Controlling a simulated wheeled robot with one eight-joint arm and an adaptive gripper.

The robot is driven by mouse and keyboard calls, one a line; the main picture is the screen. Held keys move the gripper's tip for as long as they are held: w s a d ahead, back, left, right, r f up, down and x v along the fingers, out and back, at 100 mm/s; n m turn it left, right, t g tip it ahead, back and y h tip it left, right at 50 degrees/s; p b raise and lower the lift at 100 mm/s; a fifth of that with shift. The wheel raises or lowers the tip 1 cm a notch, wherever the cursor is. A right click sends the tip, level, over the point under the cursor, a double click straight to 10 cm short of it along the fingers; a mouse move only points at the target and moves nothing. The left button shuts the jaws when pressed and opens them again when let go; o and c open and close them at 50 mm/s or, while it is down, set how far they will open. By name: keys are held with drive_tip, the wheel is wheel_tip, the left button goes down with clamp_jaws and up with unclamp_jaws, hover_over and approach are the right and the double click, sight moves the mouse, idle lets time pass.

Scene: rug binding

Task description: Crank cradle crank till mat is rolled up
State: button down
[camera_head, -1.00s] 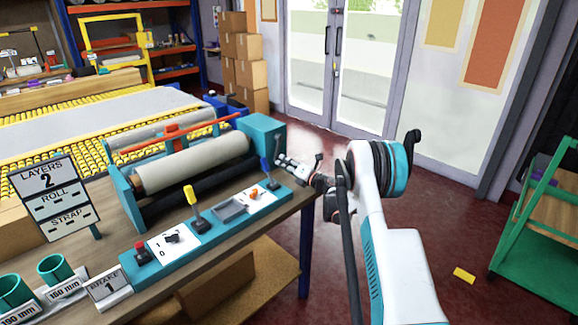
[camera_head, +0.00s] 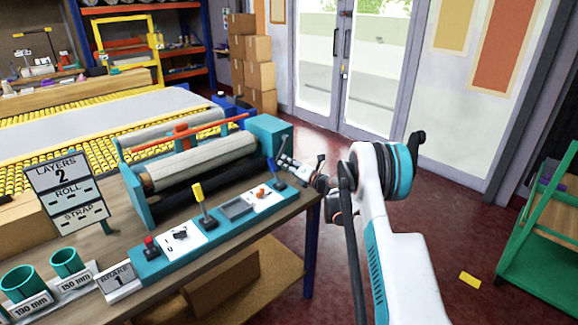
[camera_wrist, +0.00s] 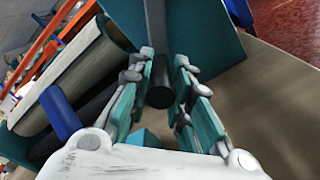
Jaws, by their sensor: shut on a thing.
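The cradle is a teal frame (camera_head: 268,130) on the bench, with a beige roll (camera_head: 205,163) lying across it. The roll also shows in the wrist view (camera_wrist: 65,75). My gripper (camera_head: 286,162) is at the cradle's right end. In the wrist view my gripper (camera_wrist: 163,90) has its teal-padded fingers on both sides of a dark cylindrical crank handle (camera_wrist: 160,95), shut on it. In the head view the crank is mostly hidden by the fingers. A flat pale grey sheet (camera_head: 90,118) lies on the yellow rollers behind the cradle.
A control strip (camera_head: 220,222) with a yellow lever (camera_head: 199,196) and red button runs along the front. Teal cups (camera_head: 66,262) and a BRAKE 1 plate (camera_head: 117,277) stand at left. A green rack (camera_head: 510,225) is at right.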

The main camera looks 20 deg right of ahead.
drive_tip(key=shift+a+r, duration=0.4)
drive_tip(key=shift+a, duration=0.25)
drive_tip(key=shift+r, duration=0.1)
drive_tip(key=shift+s+a+r+m, duration=0.3)
drive_tip(key=shift+a+r+m, duration=0.35)
drive_tip(key=shift+m, duration=0.45)
drive_tip(key=shift+s+a+r+m+p, duration=0.15)
drive_tip(key=shift+a+r+m+p, duration=0.15)
drive_tip(key=shift+r+m, duration=0.55)
drive_tip(key=shift+s+a+r+m+p, duration=0.15)
drive_tip(key=shift+r+m+p, duration=0.25)
drive_tip(key=shift+m, duration=0.75)
drive_tip(key=shift+d, duration=0.1)
drive_tip(key=c, duration=1.5)
unclamp_jaws()
drive_tip(key=shift+o, duration=0.3)
drive_tip(key=shift+w, duration=0.1)
